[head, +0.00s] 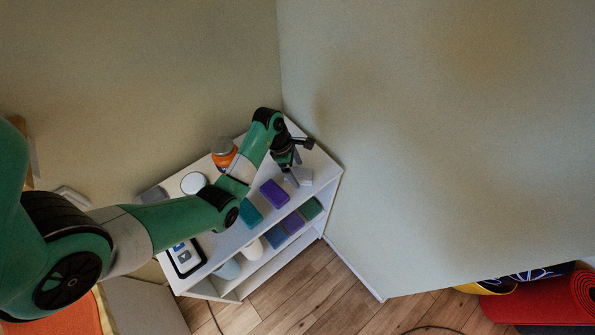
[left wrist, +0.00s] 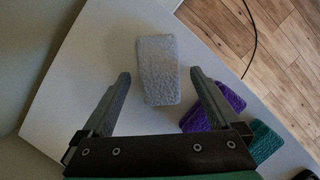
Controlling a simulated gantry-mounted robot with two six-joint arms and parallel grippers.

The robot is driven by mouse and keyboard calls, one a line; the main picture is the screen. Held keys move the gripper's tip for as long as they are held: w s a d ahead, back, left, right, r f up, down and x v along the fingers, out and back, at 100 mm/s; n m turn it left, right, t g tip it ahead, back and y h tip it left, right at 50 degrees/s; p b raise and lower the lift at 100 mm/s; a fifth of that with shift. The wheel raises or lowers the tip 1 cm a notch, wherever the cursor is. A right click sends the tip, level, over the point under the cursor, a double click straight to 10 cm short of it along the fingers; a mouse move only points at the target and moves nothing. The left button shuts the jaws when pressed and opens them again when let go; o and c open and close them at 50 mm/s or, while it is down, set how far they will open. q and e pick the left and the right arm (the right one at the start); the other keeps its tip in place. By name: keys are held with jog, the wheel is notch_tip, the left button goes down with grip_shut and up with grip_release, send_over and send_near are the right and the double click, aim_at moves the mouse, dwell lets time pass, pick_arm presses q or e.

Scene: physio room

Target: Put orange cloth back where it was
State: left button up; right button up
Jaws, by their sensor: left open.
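No cloth that is plainly orange shows on the shelf. An orange flat surface (head: 72,318) shows at the bottom left of the head view, partly hidden by my arm; I cannot tell whether it is a cloth. My left gripper (head: 297,162) is open over the far right end of the white shelf's top. A grey folded cloth (left wrist: 157,70) lies on the shelf top, between and just beyond its open fingers (left wrist: 160,76); the cloth also shows in the head view (head: 300,177). My right gripper is not in view.
The white shelf (head: 322,170) stands in the wall corner. A purple cloth (head: 273,193), a teal cloth (head: 249,213), an orange-and-grey container (head: 223,154) and a tablet-like device (head: 186,257) are on top. More folded cloths (head: 311,209) sit below. A red rolled mat (head: 553,299) lies right.

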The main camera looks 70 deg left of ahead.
pick_arm(q)
jog(key=p+v, duration=0.2)
jog(key=v, duration=0.5)
jog(key=shift+r, duration=0.2)
jog(key=p+v, duration=0.2)
jog(key=v, duration=0.1)
jog(key=shift+s+p, duration=0.1)
jog(key=shift+p, duration=0.3)
jog(key=shift+f, duration=0.1)
